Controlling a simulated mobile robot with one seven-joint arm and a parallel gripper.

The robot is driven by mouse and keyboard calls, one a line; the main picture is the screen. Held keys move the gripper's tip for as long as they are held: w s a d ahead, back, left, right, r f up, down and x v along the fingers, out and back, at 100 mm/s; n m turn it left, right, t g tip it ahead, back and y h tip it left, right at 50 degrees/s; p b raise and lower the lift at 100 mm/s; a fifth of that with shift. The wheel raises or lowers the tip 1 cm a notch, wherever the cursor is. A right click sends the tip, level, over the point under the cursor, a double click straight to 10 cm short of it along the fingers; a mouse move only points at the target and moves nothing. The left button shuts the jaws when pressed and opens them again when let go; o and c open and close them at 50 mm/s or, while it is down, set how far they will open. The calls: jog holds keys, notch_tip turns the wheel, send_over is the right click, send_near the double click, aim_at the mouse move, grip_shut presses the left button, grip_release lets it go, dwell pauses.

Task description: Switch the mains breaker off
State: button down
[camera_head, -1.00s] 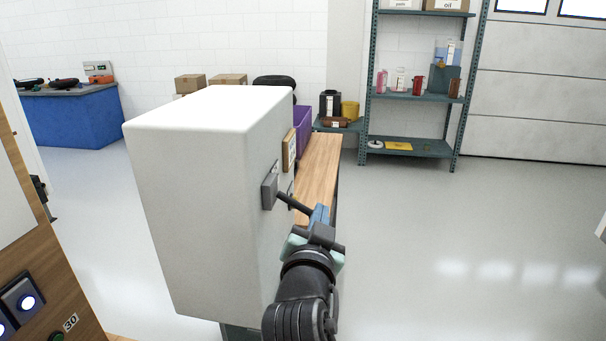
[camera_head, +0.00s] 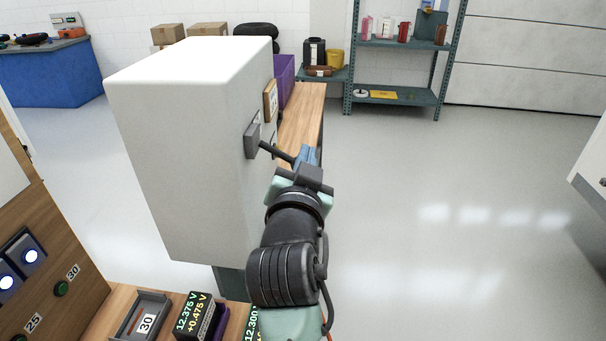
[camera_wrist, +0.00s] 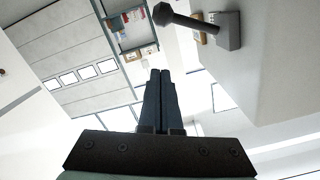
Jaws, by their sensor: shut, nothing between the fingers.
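The mains breaker is a grey block (camera_head: 252,140) on the right side of the white cabinet (camera_head: 180,130). Its dark lever (camera_head: 276,153) sticks out from the block toward the right. The wrist view shows the block (camera_wrist: 229,31) at upper right and the lever (camera_wrist: 190,22), which ends in a faceted knob (camera_wrist: 163,14). My gripper (camera_head: 306,154) is by the lever's outer end in the head view. In the wrist view its two fingers (camera_wrist: 160,73) are together and empty, with a visible gap in the picture between their tips and the knob. Contact elsewhere is not visible.
A wooden bench (camera_head: 303,110) with a purple bin (camera_head: 284,80) stands behind the cabinet. A wooden panel with lit switches (camera_head: 32,256) is at lower left, near meters (camera_head: 195,315). Open floor (camera_head: 430,170) lies to the right, before a metal shelf (camera_head: 405,95).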

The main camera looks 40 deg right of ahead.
jog(key=v, duration=0.6)
jog(key=shift+a+f+b, duration=0.15)
jog(key=shift+b, duration=0.3)
jog(key=w+a+r+n+t+y+p, duration=0.25)
jog(key=a+r+n+t, duration=0.2)
jog(key=a+r, duration=0.5)
jog(key=w+a+r+n+t+y+p, duration=0.1)
jog(key=a+r+n+t+y, duration=0.35)
jog(key=r, duration=0.75)
jog(key=s+a+r+n+t+y+p, duration=0.1)
jog(key=s+a+r+n+t+y, duration=0.1)
jog(key=a+r, duration=0.4)
jog(key=s+a+r+n+t+y+p, duration=0.1)
jog(key=s+a+r+n+t+y, duration=0.2)
jog(key=a+r, duration=0.4)
jog(key=s+a+t+y, duration=0.1)
jog(key=s, duration=0.1)
jog(key=shift+s+r+t, duration=0.2)
jog(key=shift+s+t, duration=0.05)
jog(key=shift+t, duration=0.15)
jog(key=shift+a, duration=0.1)
